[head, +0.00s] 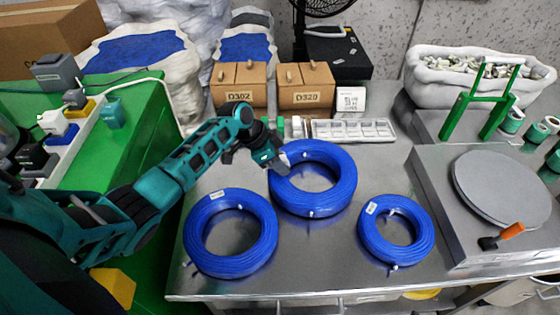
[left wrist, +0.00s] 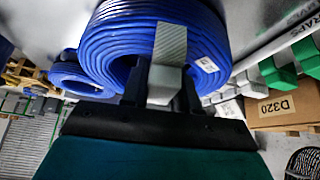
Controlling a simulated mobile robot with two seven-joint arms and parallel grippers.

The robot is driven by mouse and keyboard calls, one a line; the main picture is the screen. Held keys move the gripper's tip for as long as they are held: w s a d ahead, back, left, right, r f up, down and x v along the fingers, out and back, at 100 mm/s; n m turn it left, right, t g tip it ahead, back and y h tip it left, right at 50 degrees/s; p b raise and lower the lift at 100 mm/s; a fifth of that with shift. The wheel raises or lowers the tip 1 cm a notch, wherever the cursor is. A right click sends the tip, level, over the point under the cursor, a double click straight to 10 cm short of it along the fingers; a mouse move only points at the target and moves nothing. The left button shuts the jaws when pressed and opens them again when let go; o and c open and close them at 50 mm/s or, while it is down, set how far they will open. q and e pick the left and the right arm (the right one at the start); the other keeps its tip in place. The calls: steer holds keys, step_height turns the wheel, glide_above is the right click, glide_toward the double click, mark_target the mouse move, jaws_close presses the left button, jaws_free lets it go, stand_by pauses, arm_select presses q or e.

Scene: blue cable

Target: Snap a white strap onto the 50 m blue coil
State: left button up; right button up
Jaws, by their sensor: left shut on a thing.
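Three blue coils lie flat on the steel table: a back middle coil (head: 335,200), a front left coil (head: 208,252) and a smaller right coil (head: 374,236). Their labels are too small to read, so I cannot tell which is 50 m. My left gripper (head: 268,158) is at the back middle coil's upper left rim, shut on a white strap (head: 281,163). In the left wrist view the strap (left wrist: 169,45) stands between the fingers (left wrist: 162,85) and lies across the coil's windings (left wrist: 115,40). I cannot tell whether it is snapped around. My right gripper is out of view.
A white compartment tray (head: 352,130) and cardboard boxes D302 (head: 239,96) and D320 (head: 305,96) stand behind the coils. A turntable (head: 500,185) with an orange handle is at the right. Bare steel lies between the front coils.

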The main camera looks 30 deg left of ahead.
arm_select(q)
steer(key=shift+f, duration=0.15)
stand_by(0.3)
steer(key=o, duration=1.2)
steer(key=shift+r+p, duration=0.6)
steer(key=shift+r, duration=2.95)
